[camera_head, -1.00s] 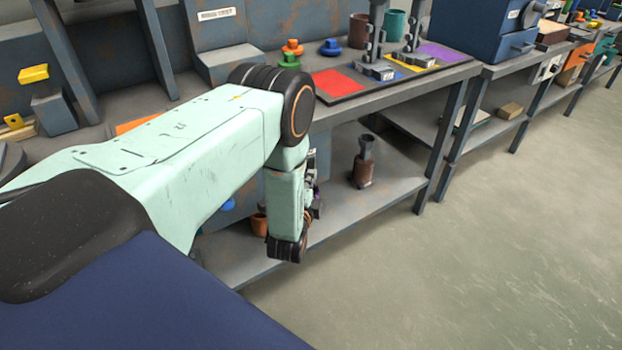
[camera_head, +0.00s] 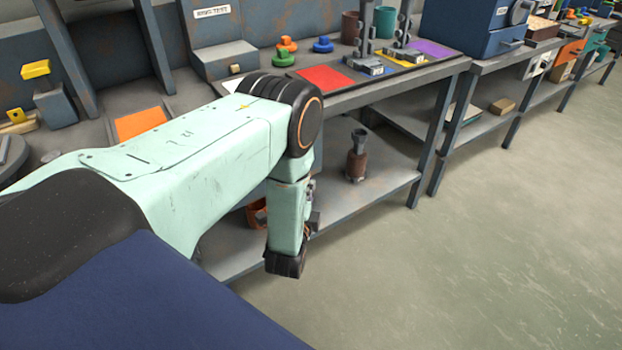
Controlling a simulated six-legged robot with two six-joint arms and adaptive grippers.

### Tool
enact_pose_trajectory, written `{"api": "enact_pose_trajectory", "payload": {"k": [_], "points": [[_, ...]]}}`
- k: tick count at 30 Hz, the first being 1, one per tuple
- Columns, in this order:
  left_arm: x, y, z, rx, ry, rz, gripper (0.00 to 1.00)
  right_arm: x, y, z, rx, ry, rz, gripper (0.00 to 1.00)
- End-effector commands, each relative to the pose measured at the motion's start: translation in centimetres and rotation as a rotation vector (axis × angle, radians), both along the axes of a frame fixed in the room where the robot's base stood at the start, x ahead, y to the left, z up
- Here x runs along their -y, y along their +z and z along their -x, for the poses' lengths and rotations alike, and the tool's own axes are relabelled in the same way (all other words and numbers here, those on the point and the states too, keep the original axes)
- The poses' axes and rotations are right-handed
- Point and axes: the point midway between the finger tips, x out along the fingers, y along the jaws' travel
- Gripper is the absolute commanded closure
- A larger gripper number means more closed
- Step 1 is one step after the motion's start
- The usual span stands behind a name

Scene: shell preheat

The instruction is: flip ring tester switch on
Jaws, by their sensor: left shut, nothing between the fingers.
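The ring tester (camera_head: 222,58) is a grey box with a sloped top at the back of the bench, under a white "RING TEST" label (camera_head: 212,12). A small tan knob (camera_head: 236,69) shows on its front. I cannot make out a switch or its position. My left arm comes in from the left and bends down in front of the bench. My left gripper (camera_head: 313,215) is mostly hidden behind the hanging wrist, below the bench top and apart from the tester. It is shut and empty. My right gripper is not in view.
Orange, green and blue ring pieces (camera_head: 323,45) stand right of the tester. A red pad (camera_head: 325,78) and two grey fixtures (camera_head: 367,65) lie beyond my elbow. A brown bottle-like item (camera_head: 356,160) stands on the lower shelf. The floor (camera_head: 480,240) at right is clear.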

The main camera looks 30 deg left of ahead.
Motion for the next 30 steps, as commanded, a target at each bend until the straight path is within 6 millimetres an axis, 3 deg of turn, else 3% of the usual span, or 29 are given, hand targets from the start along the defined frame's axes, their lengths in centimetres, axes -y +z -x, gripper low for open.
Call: {"api": "enact_pose_trajectory", "payload": {"k": [6,12,30], "points": [[1.5,-0.2,3.8,-0.002,-0.003,0.001,1.0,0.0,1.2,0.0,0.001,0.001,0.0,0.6],[2.3,-0.5,5.8,0.0,-0.001,0.0,1.0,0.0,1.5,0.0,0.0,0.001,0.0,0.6],[2.7,-0.5,6.4,0.001,-0.001,0.001,1.0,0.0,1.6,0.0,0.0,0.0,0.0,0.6]]}}
